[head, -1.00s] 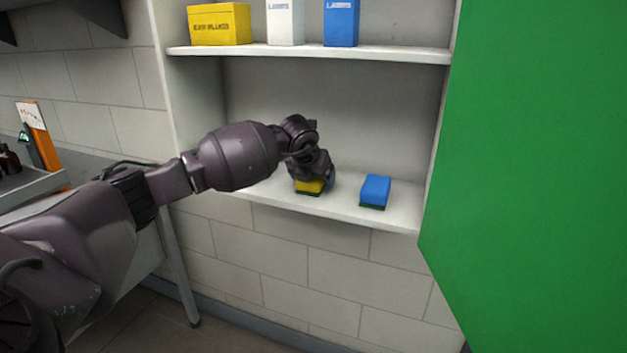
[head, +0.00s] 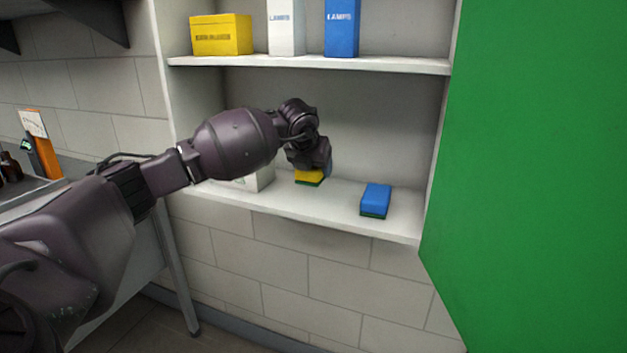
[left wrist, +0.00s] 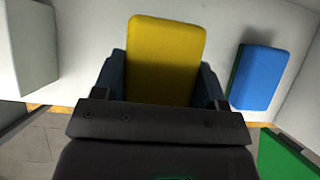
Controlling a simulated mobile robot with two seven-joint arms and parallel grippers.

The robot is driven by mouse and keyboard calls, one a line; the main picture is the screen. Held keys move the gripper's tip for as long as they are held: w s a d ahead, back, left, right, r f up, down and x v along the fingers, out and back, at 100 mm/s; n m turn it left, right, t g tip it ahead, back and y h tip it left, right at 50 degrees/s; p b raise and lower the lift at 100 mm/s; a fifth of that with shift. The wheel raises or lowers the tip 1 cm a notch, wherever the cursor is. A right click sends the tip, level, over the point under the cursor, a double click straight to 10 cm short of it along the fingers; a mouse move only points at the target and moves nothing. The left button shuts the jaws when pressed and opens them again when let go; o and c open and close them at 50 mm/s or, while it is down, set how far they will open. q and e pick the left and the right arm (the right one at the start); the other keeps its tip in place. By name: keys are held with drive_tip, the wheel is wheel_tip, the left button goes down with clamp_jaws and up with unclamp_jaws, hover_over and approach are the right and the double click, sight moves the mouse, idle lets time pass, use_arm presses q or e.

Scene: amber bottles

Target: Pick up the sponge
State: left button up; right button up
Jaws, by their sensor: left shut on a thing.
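A yellow sponge (head: 309,177) with a green underside is held by my left gripper (head: 312,168) just above the lower cabinet shelf. In the left wrist view, the yellow sponge (left wrist: 165,55) sits between the two dark fingers of my left gripper (left wrist: 162,82), which is shut on it. In the head view the gripper hides the sponge's upper part. A second sponge, blue with a green underside (head: 375,199), lies on the shelf to the right; it also shows in the left wrist view (left wrist: 261,77). My right gripper is not in view.
The lower shelf (head: 335,205) also carries a white box (head: 258,181), partly behind my arm. The upper shelf (head: 310,64) holds yellow (head: 222,36), white (head: 286,27) and blue (head: 342,28) boxes. A green door (head: 530,170) stands at the right. Open space lies before the shelf.

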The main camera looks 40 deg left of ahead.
use_arm(q)
drive_tip(key=shift+r, duration=0.9)
drive_tip(key=s+d, duration=0.2)
drive_tip(key=s, duration=0.7)
drive_tip(key=s+d, duration=0.2)
drive_tip(key=s, duration=0.8)
drive_tip(key=shift+d+p, duration=0.25)
drive_tip(key=shift+p, duration=0.2)
drive_tip(key=shift+f, duration=0.1)
drive_tip(key=o, duration=0.4)
drive_tip(key=shift+c, duration=0.2)
drive_tip(key=c, duration=0.4)
drive_tip(key=shift+o, duration=0.2)
